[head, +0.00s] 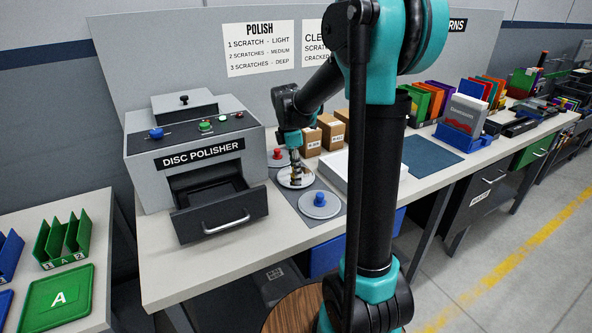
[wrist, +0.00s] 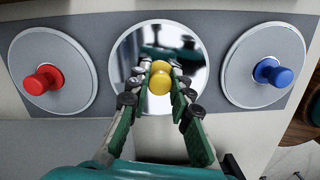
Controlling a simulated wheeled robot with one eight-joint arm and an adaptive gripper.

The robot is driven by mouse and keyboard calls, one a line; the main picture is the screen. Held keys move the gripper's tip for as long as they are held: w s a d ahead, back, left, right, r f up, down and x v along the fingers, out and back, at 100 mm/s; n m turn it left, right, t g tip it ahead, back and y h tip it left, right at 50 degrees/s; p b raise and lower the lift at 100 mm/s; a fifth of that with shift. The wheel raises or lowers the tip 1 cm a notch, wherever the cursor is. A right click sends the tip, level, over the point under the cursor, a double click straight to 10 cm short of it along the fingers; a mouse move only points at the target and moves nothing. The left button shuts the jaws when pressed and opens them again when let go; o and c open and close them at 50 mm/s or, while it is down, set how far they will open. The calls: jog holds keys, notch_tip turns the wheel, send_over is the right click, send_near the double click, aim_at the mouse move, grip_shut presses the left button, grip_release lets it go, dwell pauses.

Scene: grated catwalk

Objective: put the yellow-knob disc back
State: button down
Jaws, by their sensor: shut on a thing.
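My gripper (head: 296,168) is shut on the yellow knob (wrist: 160,80) of a shiny, mirror-like disc (wrist: 136,50). In the head view this disc (head: 297,184) is at the middle of a grey mat (head: 275,178), level in the row between the other two discs. I cannot tell whether it rests on the mat or hangs just above it. A red-knob disc (wrist: 52,70) lies to its left in the wrist view, a blue-knob disc (wrist: 262,70) to its right. In the head view my fingers hide the yellow knob.
The disc polisher (head: 190,150) stands left of the mat with its front drawer (head: 222,213) pulled out. A white tray (head: 345,172) and small cardboard boxes (head: 328,132) are close on the right. A blue mat (head: 432,157) lies farther right.

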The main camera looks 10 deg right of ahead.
aim_at(292, 176)
jog(key=shift+f, duration=0.3)
jog(key=shift+f, duration=0.1)
jog(key=c, duration=1.4)
grip_release()
jog(key=shift+o, duration=0.2)
notch_tip(292, 176, up, 12)
jog(key=a, duration=0.1)
jog(key=shift+a, duration=0.25)
jog(key=shift+s, duration=0.1)
